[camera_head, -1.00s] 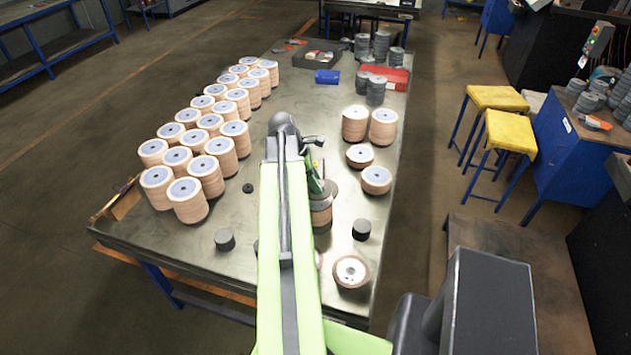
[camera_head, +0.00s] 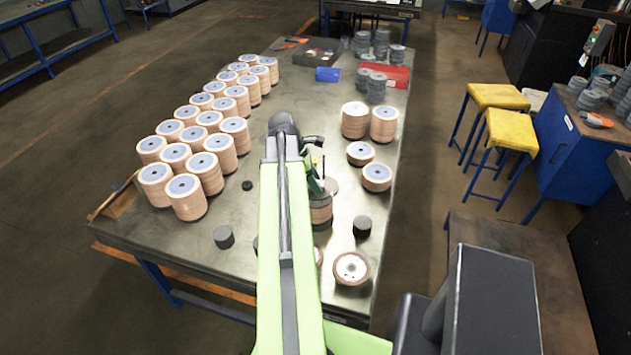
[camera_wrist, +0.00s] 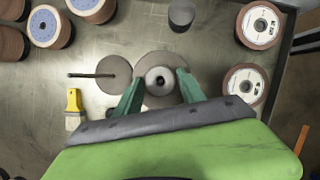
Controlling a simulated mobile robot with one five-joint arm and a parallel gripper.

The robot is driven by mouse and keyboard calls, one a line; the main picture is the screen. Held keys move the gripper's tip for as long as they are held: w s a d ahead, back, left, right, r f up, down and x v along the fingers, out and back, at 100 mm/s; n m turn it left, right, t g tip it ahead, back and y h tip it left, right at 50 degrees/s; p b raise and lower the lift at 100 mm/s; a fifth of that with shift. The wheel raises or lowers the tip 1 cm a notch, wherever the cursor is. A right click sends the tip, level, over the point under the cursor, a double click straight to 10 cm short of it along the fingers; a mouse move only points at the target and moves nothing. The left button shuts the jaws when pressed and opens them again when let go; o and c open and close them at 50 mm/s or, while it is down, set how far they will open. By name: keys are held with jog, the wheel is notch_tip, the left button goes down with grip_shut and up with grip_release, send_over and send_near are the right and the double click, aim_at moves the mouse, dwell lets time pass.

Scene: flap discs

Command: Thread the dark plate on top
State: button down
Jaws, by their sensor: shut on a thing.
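In the wrist view my gripper (camera_wrist: 163,77) is shut on the pale round hub of a wide dark grey plate (camera_wrist: 150,60). The hub has a dark hole in its middle. A thin upright rod (camera_wrist: 88,75) rises from a grey disc (camera_wrist: 115,70) to the left of the held plate. The plate is beside the rod, not around it. In the head view the rod (camera_head: 323,166) stands by my gripper (camera_head: 322,184), above a brown stack of discs (camera_head: 321,212). My arm hides part of this stack, and the plate's height above it is unclear.
Several blue-topped disc stacks (camera_head: 186,198) fill the table's left side. More stacks (camera_head: 377,178) stand at right. Dark cylinders (camera_head: 223,237) (camera_head: 362,226) and a white-faced disc (camera_head: 351,268) lie near the front. A yellow-handled brush (camera_wrist: 73,103) lies near the rod.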

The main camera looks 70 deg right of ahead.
jog(key=shift+f+b, duration=0.9)
jog(key=shift+f, duration=0.2)
jog(key=c, duration=0.6)
grip_release()
jog(key=shift+r, duration=0.1)
jog(key=p+v, duration=1.6)
jog(key=v, duration=0.1)
jog(key=shift+s+r, duration=0.1)
jog(key=shift+r, duration=0.1)
